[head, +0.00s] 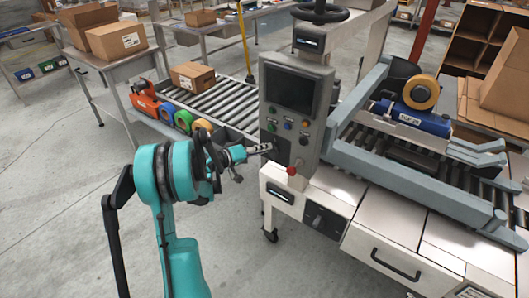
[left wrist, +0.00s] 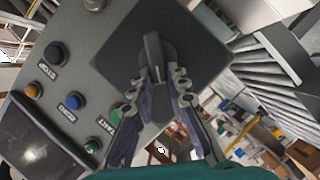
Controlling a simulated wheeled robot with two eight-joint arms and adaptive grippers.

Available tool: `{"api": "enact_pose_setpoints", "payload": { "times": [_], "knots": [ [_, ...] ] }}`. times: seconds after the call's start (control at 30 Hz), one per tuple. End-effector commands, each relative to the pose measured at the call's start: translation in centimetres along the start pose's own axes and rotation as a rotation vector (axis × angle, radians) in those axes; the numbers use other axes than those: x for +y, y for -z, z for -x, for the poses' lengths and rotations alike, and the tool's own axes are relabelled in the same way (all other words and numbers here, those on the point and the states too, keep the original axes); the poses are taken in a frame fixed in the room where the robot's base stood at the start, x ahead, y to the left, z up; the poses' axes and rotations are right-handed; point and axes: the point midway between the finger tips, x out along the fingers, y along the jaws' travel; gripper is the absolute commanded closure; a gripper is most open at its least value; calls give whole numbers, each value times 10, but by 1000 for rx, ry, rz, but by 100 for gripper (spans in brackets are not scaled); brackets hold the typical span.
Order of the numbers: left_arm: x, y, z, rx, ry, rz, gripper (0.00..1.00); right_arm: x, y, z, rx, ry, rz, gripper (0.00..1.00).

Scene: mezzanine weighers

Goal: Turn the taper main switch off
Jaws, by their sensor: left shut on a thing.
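The taper's grey control panel (head: 297,98) stands in the middle of the head view. On its lower part is a dark square plate (head: 283,151), mostly in front of my left gripper (head: 264,149). In the left wrist view the plate (left wrist: 190,45) carries a dark rotary switch knob (left wrist: 152,47) with a raised bar handle, roughly upright in that picture. The fingers of my left gripper (left wrist: 162,80) are shut on the bar's near end. The knob's position marks cannot be read. My right gripper is not in view.
Buttons labelled STOP (left wrist: 54,51), RESET (left wrist: 75,101) and START (left wrist: 118,113) sit beside the plate. A red-topped knob (head: 291,170) juts out below the panel. Another dark rotary switch (head: 317,216) is on the white cabinet. A roller conveyor (head: 228,98) runs behind; the floor at left is clear.

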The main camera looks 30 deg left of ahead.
Motion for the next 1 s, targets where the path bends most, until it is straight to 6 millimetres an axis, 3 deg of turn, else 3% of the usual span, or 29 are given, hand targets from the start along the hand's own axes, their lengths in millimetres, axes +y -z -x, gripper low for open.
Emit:
{"api": "enact_pose_setpoints", "payload": {
  "times": [0.5,1.0],
  "knots": [
    [-13,-2,-1,1,-170,412,100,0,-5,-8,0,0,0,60],
    [-17,-5,-2,1,-240,582,100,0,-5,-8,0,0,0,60]
  ]
}}
